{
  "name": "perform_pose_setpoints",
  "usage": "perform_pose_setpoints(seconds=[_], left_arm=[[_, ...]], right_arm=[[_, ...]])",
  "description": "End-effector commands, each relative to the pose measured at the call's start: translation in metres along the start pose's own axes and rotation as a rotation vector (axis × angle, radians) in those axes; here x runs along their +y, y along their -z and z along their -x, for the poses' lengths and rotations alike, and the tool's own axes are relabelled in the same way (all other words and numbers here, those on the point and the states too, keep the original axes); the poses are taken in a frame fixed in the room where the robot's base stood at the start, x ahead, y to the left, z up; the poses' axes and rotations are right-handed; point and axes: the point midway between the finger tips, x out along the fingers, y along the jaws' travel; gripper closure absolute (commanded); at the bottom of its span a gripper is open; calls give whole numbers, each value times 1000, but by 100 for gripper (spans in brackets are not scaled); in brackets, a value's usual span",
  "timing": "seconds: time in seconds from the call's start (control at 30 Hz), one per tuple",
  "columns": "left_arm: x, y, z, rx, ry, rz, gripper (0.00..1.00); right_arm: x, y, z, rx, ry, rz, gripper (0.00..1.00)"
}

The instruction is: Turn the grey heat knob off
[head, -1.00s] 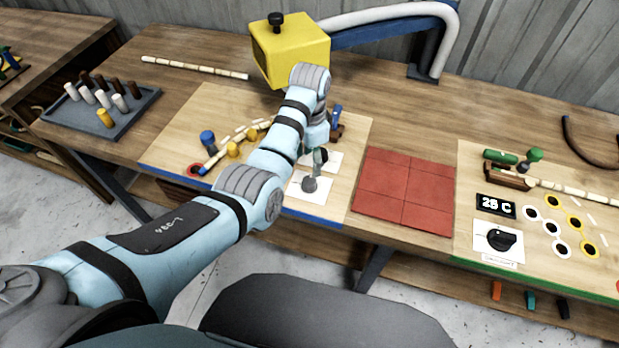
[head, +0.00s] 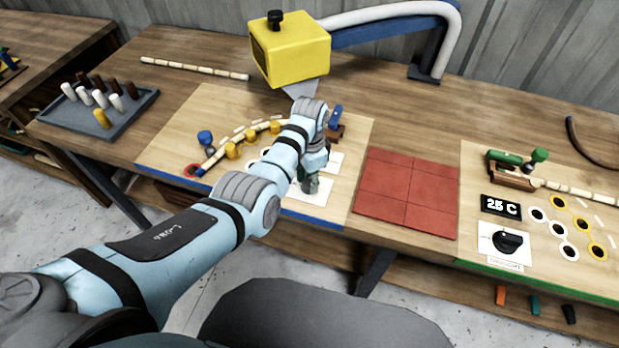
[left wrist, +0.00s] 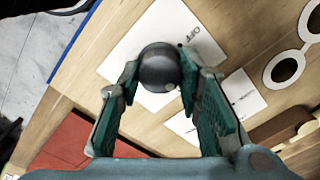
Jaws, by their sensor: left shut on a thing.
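The grey heat knob (left wrist: 158,67) is a dark round knob on a white plate (left wrist: 135,58) with printed lettering beside it that appears to read OFF. In the left wrist view it sits between the green finger pads of my left gripper (left wrist: 160,85), which is shut on it. In the head view my left gripper (head: 311,185) is down over the white plate (head: 313,198) near the front edge of the left work board, and it mostly hides the knob. The knob's pointer direction cannot be made out. My right gripper is not in view.
A second white plate (left wrist: 238,98) lies beside the knob's plate. A yellow heater box (head: 290,48) stands behind my left arm. A curved rattan strip with yellow pegs (head: 234,150) lies left. A red mat (head: 407,193) and another board with a black knob (head: 509,242) are right.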

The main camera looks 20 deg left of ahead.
Motion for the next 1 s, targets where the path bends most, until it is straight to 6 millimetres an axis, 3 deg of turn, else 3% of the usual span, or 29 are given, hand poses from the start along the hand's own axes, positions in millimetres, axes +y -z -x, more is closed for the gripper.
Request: perform_pose_setpoints(seconds=[0.47, 1.0], left_arm=[[0, 1, 2, 1, 0, 102, 96], [-1, 0, 2, 1, 0, 567, 96]], right_arm=[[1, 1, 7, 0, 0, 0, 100], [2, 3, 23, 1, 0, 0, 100]])
